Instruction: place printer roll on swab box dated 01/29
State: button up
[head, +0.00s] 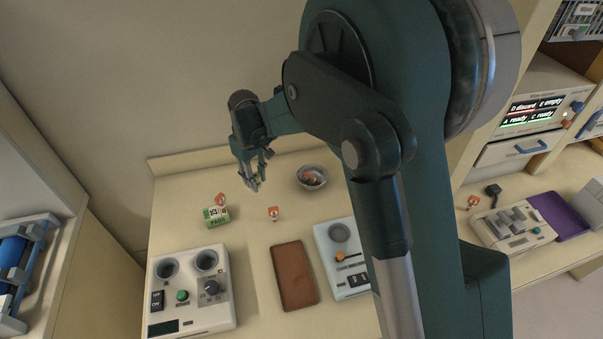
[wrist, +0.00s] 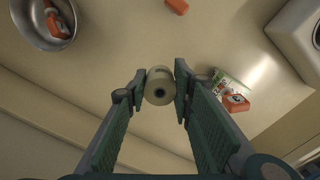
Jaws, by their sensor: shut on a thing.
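My gripper (head: 256,180) is shut on the printer roll (wrist: 159,86), a small cream cylinder with a dark hole in its end. In the wrist view the roll sits between both fingertips, held above the counter. In the head view the roll is too small to make out clearly. A small green and white box (head: 215,215) stands on the counter, left of and nearer than my gripper. It also shows in the wrist view (wrist: 227,82), right of the fingers and partly hidden. Its printed date is too small to read surely.
An orange-and-white item (head: 220,199) is close by the box, another (head: 273,213) stands to its right. A grey bowl (head: 312,177) holds orange items. A brown mat (head: 294,275) lies between a white control unit (head: 190,290) and a pale blue device (head: 340,262).

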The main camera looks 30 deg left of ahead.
jog(key=shift+w+d, duration=0.1)
jog(key=shift+w, duration=0.05)
jog(key=w+d+r, duration=0.2)
jog(key=w+d, duration=1.2)
jog(key=d, duration=0.1)
jog(key=w+d+r+n+b, duration=0.1)
jog(key=w+d+r, duration=0.2)
jog(key=w+d, duration=1.1)
jog(key=shift+d+r, duration=0.15)
jog(key=shift+d, duration=0.8)
jog(key=shift+f, duration=3.15)
jog(key=shift+f, duration=1.85)
jog(key=shift+f, duration=0.2)
